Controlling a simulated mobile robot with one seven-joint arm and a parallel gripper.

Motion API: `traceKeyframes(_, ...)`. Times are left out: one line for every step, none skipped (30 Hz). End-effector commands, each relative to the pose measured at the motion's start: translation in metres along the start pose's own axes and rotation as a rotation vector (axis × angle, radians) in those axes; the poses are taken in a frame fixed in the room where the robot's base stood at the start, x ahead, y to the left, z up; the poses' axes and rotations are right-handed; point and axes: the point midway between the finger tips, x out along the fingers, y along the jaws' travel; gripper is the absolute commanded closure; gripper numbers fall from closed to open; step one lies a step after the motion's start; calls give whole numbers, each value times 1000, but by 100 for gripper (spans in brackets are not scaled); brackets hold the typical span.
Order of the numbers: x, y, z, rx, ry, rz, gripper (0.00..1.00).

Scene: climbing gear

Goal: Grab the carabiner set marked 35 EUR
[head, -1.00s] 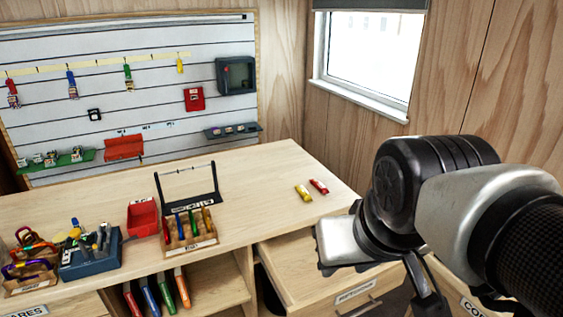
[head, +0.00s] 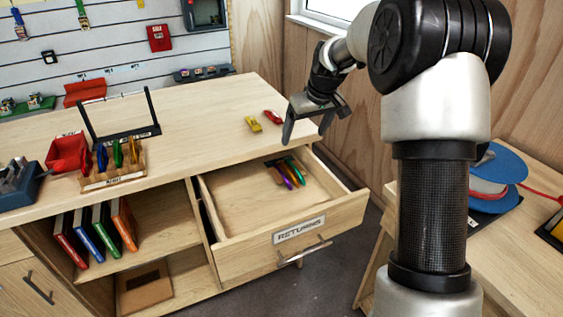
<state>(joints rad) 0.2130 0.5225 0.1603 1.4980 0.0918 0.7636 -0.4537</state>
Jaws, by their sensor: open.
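My gripper (head: 307,128) is open, fingers pointing down, at the right end of the workbench above the open drawer. Nothing shows between its fingers. Colourful pieces (head: 286,172), green, purple and orange, lie at the back of the drawer. On the wall panel hang a blue set (head: 20,25) and a green set (head: 82,14), cut by the top edge. A wooden box (head: 113,179) on the bench holds blue, green and yellow pieces. No price of 35 EUR is readable, so I cannot tell which set is meant.
Yellow (head: 253,124) and red (head: 273,117) pieces lie on the bench near my gripper. A black rack (head: 122,133) and a red bin (head: 69,152) stand to the left. The bench middle is clear.

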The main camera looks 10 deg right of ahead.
Motion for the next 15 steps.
traceKeyframes(12,3,-1,0,0,-5,16)
traceKeyframes(16,4,-2,-1,1,-6,16)
traceKeyframes(22,5,-2,-2,1,-8,16)
traceKeyframes(26,5,-2,-2,0,-9,16)
traceKeyframes(30,5,-2,-3,1,-9,16)
traceKeyframes(37,5,-2,-3,0,-10,16)
traceKeyframes(43,4,-2,-3,-1,-10,16)
traceKeyframes(49,4,-2,-4,-1,-10,16)
traceKeyframes(59,4,-2,-3,-1,-10,16)
traceKeyframes(66,4,-1,-3,-2,-10,16)
traceKeyframes(72,4,-1,-3,-2,-10,16)
traceKeyframes(81,4,-1,-3,-2,-10,16)
traceKeyframes(87,4,-2,-3,-1,-9,16)
traceKeyframes(94,3,-2,-3,-1,-10,16)
traceKeyframes(102,3,-2,-3,-2,-10,16)
